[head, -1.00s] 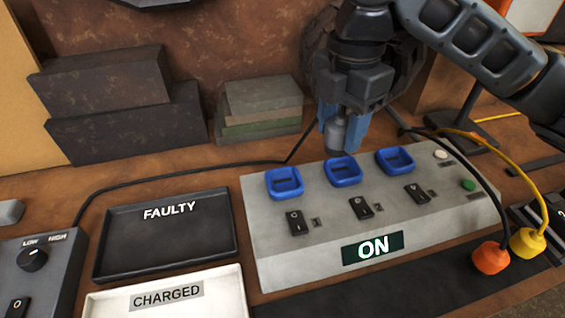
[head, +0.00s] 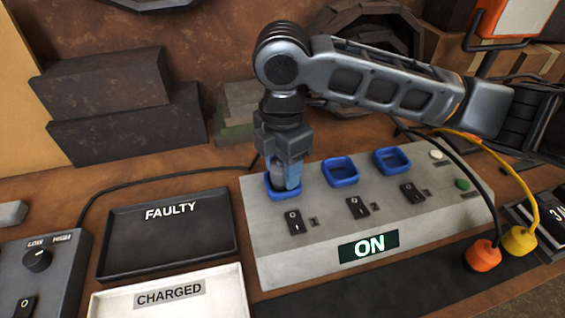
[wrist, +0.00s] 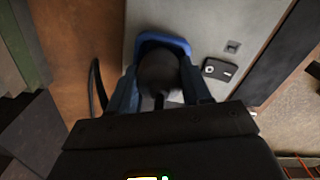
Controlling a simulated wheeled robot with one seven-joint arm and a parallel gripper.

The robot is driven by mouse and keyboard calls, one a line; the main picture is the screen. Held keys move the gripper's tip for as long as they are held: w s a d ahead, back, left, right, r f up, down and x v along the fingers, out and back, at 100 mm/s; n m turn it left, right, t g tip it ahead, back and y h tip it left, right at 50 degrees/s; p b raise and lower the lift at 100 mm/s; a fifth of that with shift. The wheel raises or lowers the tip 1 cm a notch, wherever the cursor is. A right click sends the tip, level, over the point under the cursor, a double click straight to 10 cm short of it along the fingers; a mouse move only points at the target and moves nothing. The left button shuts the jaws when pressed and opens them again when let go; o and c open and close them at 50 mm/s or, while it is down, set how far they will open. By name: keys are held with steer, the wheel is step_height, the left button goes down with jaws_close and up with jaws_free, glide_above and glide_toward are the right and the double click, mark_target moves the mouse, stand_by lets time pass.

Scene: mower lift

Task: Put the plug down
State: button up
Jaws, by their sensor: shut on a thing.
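My gripper (head: 281,178) is over the left end of the grey panel box (head: 262,240), its blue fingers shut on a grey rounded piece, taken to be the plug (head: 276,176). The plug is at the leftmost blue socket (head: 272,195), its lower end in or just above the rim; I cannot tell how deep it sits. In the wrist view the dark plug (wrist: 160,72) is between my fingers (wrist: 160,92), with the blue rim (wrist: 165,40) beyond it. The middle socket (head: 340,172) and right socket (head: 391,160) look empty. The panel display (head: 368,247) reads ON.
A black FAULTY tray (head: 170,255) and a white CHARGED tray (head: 235,305) lie left of the box, looking empty. Orange (head: 483,256) and yellow (head: 519,241) cable ends lie at the right. Dark blocks (head: 125,125) stand behind. A black cable (head: 130,184) runs behind the trays.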

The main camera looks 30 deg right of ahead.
steer(key=shift+f, duration=0.35)
steer(key=o, duration=1.2)
steer(key=shift+r, duration=0.1)
step_height(320, 180, up, 13)
steer(key=shift+f+b, duration=0.2)
steer(key=shift+b, duration=0.1)
